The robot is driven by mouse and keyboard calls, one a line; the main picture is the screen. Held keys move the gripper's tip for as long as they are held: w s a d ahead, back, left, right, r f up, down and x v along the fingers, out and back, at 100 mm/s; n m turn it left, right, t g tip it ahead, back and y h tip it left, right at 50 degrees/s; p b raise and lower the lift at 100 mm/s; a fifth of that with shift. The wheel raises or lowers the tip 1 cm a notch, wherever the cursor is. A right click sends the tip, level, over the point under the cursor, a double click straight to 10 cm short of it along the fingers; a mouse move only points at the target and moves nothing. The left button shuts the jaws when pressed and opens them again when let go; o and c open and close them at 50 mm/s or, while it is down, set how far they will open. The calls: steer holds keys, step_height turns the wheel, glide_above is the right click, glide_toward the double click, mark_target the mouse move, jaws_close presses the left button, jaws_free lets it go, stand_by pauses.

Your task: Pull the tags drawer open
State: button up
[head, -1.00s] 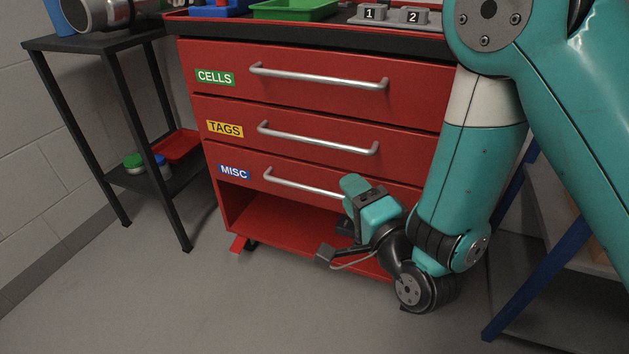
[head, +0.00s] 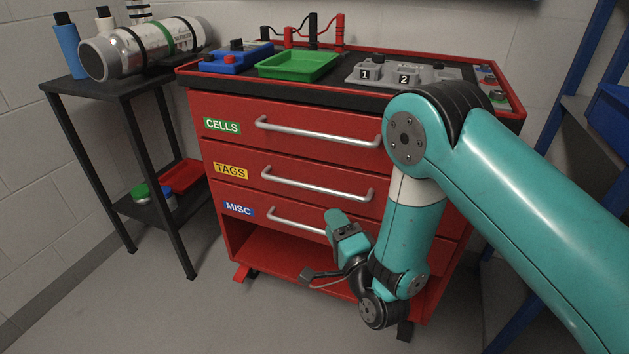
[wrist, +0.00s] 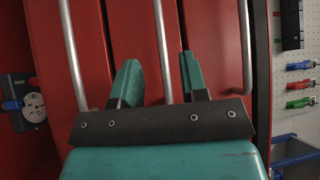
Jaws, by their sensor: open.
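The tags drawer (head: 290,193) is the middle red drawer of the cabinet, with a yellow TAGS label (head: 230,170) and a silver bar handle (head: 317,184). It looks shut. My gripper (wrist: 160,75) is open and empty. In the wrist view, the middle handle (wrist: 161,40) runs between its two teal fingers. I cannot tell whether the fingers reach around the bar or are in front of it.
The CELLS drawer (head: 280,120) is above and the MISC drawer (head: 262,205) below, both shut. The cabinet top holds a green tray (head: 298,66) and a grey numbered block (head: 385,75). A black side table (head: 115,88) stands at left. The floor (head: 190,310) in front is clear.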

mark_target(314, 189)
steer(key=p+x, duration=0.2)
steer(key=x, duration=0.6)
steer(key=shift+w+r, duration=0.15)
steer(key=shift+w, duration=0.2)
steer(key=shift+w+a+p, duration=0.4)
steer(key=shift+w+p, duration=0.25)
steer(key=shift+p, duration=0.15)
steer(key=shift+c, duration=0.4)
jaws_close()
